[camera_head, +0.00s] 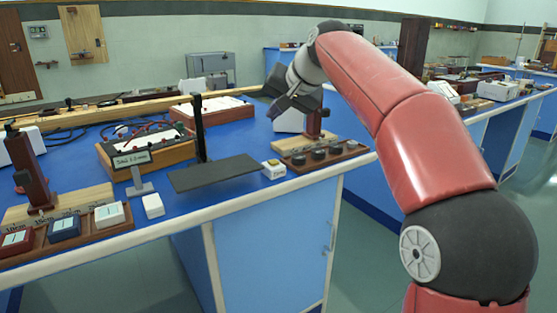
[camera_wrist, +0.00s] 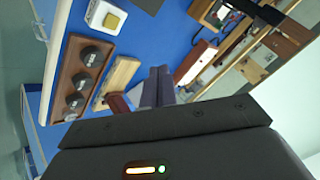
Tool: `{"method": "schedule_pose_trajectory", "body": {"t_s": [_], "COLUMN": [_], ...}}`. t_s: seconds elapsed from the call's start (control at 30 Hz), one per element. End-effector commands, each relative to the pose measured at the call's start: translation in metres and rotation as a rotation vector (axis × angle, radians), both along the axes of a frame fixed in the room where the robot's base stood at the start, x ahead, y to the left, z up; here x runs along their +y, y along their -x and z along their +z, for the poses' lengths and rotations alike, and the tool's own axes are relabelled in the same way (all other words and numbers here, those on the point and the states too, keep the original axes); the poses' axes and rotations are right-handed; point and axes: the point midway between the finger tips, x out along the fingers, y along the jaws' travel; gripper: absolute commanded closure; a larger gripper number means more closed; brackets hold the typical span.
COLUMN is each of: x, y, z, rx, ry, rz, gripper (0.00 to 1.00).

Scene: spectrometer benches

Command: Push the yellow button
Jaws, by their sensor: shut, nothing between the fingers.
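The yellow button (camera_wrist: 112,21) sits on top of a small white box (camera_wrist: 98,14) in the wrist view, at the upper left. In the head view the white box (camera_head: 274,169) stands near the front edge of the blue bench, and its button is too small to make out well. My gripper (camera_head: 274,112) is above the bench, behind and higher than the box, apart from it. In the wrist view its dark fingers (camera_wrist: 158,72) are together with nothing between them.
A wooden rack (camera_head: 318,152) with several dark round weights stands just right of the box. A black stand (camera_head: 213,174) with a flat plate is to its left. A wooden case (camera_head: 148,152) and a small labelled sign (camera_head: 133,158) are further left. The bench's front edge is close.

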Motion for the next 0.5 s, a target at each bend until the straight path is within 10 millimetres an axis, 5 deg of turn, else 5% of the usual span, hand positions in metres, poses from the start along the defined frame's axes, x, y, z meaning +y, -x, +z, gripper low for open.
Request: {"method": "schedule_pose_trajectory", "body": {"t_s": [0.5], "x": [0.000], "y": [0.000], "z": [-0.019], "rx": [0.000], "ry": [0.001], "rz": [0.000], "gripper": [1.00]}}
